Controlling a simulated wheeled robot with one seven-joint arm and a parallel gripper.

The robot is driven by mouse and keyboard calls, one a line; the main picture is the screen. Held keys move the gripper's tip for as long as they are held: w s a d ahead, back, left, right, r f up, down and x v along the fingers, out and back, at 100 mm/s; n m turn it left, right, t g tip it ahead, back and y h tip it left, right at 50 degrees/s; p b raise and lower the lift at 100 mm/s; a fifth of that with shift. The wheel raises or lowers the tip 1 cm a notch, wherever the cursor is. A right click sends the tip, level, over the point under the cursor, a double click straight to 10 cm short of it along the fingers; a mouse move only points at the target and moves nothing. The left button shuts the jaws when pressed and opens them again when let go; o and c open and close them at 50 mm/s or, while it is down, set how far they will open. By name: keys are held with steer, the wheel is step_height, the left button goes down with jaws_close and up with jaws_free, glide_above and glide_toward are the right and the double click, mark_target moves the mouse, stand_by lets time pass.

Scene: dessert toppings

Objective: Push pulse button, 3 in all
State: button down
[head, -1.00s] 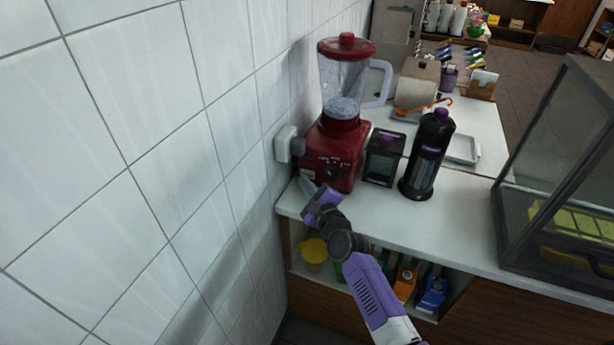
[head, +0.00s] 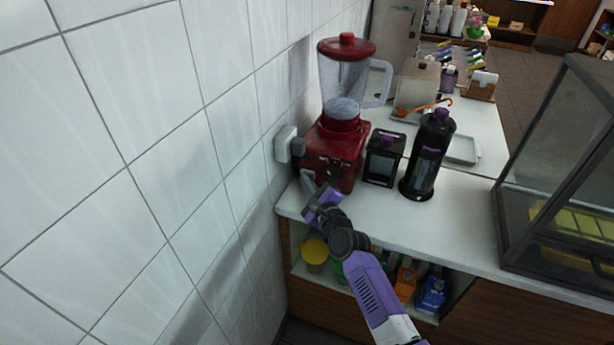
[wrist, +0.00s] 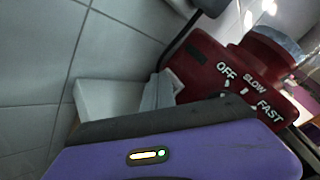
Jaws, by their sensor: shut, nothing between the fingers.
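The red blender (head: 322,158) stands at the left end of the white counter, against the tiled wall. Its clear jug holds a greyish content (head: 342,109) at the bottom. A dark knob (head: 333,173) is on the base front. The wrist view shows the red base (wrist: 202,66) with the words OFF, SLOW and FAST. I cannot make out a pulse button. My gripper (head: 307,182) is shut and empty, its tips at the lower left corner of the blender's front. In the wrist view the grey fingertips (wrist: 158,92) overlap the base's edge; contact cannot be told.
A wall socket with a plug (head: 284,145) is left of the blender. A black box-shaped item (head: 384,160) and a tall black dispenser (head: 428,155) stand to its right. A glass case (head: 555,170) is at far right. Shelf goods sit below the counter.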

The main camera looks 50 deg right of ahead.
steer(key=shift+d, duration=0.15)
stand_by(0.5)
steer(key=shift+s+a+p, duration=0.3)
steer(key=shift+a+p, duration=0.3)
steer(key=shift+a, duration=0.2)
steer(key=shift+s+a+r+p, duration=0.1)
steer(key=shift+s+a+p, duration=0.05)
steer(key=shift+a+p, duration=0.35)
steer(key=shift+s+a+r+p, duration=0.1)
steer(key=shift+s+a+p, duration=0.05)
steer(key=shift+a+p, duration=0.3)
steer(key=shift+s+a+f+p, duration=0.1)
steer(key=shift+s+a+p, duration=0.3)
steer(key=shift+a, duration=0.3)
steer(key=shift+s+a+f+p, duration=0.1)
steer(key=shift+s+a+p, duration=0.05)
steer(key=shift+a+p, duration=0.45)
steer(key=shift+a, duration=0.1)
stand_by(0.7)
